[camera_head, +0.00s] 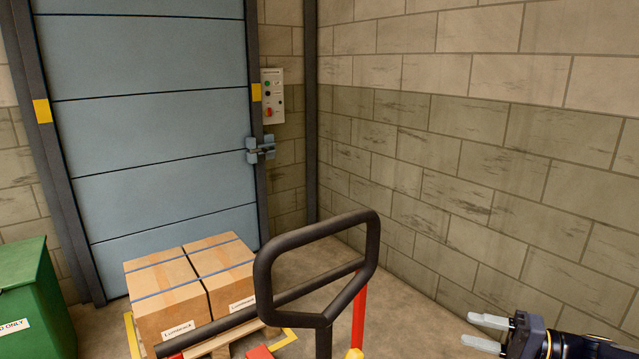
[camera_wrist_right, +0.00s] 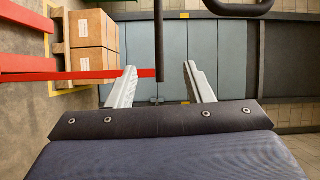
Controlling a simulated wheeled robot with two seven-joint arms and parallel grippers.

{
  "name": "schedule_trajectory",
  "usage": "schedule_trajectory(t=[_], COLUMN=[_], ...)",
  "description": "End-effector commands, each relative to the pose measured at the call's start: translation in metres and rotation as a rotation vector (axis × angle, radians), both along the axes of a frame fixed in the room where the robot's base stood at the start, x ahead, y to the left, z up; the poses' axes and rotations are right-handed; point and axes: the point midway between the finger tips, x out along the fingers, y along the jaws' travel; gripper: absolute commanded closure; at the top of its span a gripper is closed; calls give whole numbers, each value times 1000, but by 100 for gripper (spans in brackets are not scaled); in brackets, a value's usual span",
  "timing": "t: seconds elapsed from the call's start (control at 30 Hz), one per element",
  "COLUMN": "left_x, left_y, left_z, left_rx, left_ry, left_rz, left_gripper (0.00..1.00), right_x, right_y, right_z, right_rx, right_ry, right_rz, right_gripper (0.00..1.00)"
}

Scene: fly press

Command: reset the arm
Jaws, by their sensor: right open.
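My right gripper (camera_head: 486,333) is at the lower right of the head view, in front of the block wall. Its two pale fingers are apart with nothing between them. In the right wrist view the fingers (camera_wrist_right: 161,90) are also spread; a dark bar and a red bar show beyond them. My left gripper is in neither view. A black looped handle (camera_head: 318,240) with a red upright (camera_head: 360,310) stands left of my right gripper, apart from it in the head view.
Strapped cardboard boxes (camera_head: 190,285) sit on a pallet before a blue sectional door (camera_head: 150,120). A control box (camera_head: 272,95) and a latch (camera_head: 261,149) are by the door's right edge. A green bin (camera_head: 35,300) is at left. Floor is clear between handle and right wall.

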Motion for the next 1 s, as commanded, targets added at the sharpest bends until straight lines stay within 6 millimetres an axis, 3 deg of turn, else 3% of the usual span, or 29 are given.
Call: schedule_trajectory(t=[0.27,0.37,0.53,0.7,0.8,1.0], left_x=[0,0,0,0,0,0], left_y=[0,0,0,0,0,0], left_z=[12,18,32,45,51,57], left_rx=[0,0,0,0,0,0], left_ry=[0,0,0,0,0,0], left_rz=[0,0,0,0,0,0], left_gripper=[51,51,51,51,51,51], right_x=[-42,-69,-138,-208,-237,-264], right_y=[59,80,110,116,112,107], right_z=[29,39,54,56,52,42], right_rx=[-241,-371,-670,-938,-1042,-1134], right_ry=[109,149,202,180,136,61], right_rz=[116,148,156,69,2,-96], right_gripper=[53,53,53,53,53,53])
